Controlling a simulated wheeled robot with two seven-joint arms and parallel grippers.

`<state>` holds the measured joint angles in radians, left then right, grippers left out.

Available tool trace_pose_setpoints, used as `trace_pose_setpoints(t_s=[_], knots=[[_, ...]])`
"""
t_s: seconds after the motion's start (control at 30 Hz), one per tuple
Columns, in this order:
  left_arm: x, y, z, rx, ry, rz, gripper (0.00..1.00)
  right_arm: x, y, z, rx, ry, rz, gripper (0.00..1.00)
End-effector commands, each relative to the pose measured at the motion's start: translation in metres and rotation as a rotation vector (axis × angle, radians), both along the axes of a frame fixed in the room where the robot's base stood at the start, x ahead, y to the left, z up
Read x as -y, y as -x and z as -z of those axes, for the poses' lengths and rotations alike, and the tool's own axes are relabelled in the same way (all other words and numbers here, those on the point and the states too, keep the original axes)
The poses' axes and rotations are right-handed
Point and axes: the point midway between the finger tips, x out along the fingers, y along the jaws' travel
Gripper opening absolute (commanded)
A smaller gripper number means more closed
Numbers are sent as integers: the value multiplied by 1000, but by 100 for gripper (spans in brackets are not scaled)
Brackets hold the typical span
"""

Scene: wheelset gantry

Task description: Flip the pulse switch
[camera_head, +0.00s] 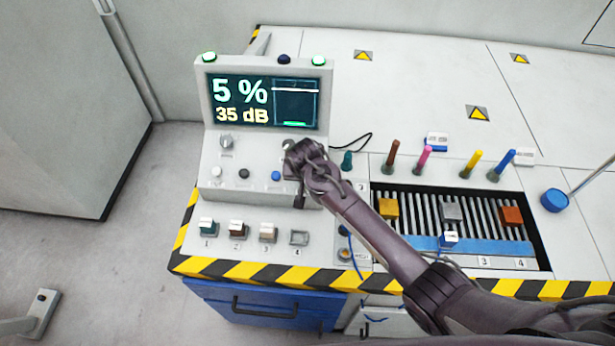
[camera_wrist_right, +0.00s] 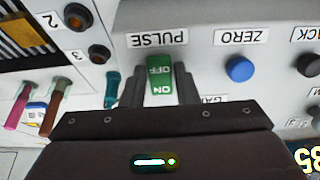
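The pulse switch (camera_wrist_right: 159,80) is a green rocker marked OFF and ON, beside a white PULSE label (camera_wrist_right: 157,38) in the right wrist view. My right gripper (camera_wrist_right: 160,75) has its two dark fingers apart, one on each side of the switch; whether they touch it I cannot tell. In the head view my right gripper (camera_head: 299,198) is at the right end of the grey console (camera_head: 235,200) and hides the switch. My left gripper is not in view.
The console screen (camera_head: 262,102) reads 5 % and 35 dB. A blue ZERO button (camera_wrist_right: 239,69) and a black button (camera_wrist_right: 308,64) are near the switch. Several coloured pens, including a pink one (camera_head: 424,160), stand right of the console, behind a slatted rack (camera_head: 425,212).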

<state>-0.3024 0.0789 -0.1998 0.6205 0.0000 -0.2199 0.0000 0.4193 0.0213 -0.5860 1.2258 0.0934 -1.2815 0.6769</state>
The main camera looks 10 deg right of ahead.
Motion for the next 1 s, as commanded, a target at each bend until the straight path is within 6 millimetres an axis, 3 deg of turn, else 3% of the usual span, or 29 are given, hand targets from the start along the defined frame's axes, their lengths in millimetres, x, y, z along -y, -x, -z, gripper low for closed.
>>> trace_pose_setpoints(t_s=[0.03, 0.2, 0.83, 0.87, 1.0], knots=[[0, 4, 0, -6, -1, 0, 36, 0, 0, 0, 0, 0, 0, 21], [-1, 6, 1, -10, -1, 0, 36, 0, 0, 0, 0, 0, 0, 1], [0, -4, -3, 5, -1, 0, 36, -1, 3, 2, 123, 24, 1, 1], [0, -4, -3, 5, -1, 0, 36, -1, 3, 2, 123, 24, 1, 26], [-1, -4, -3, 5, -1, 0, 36, -1, 3, 2, 122, 24, 1, 44]])
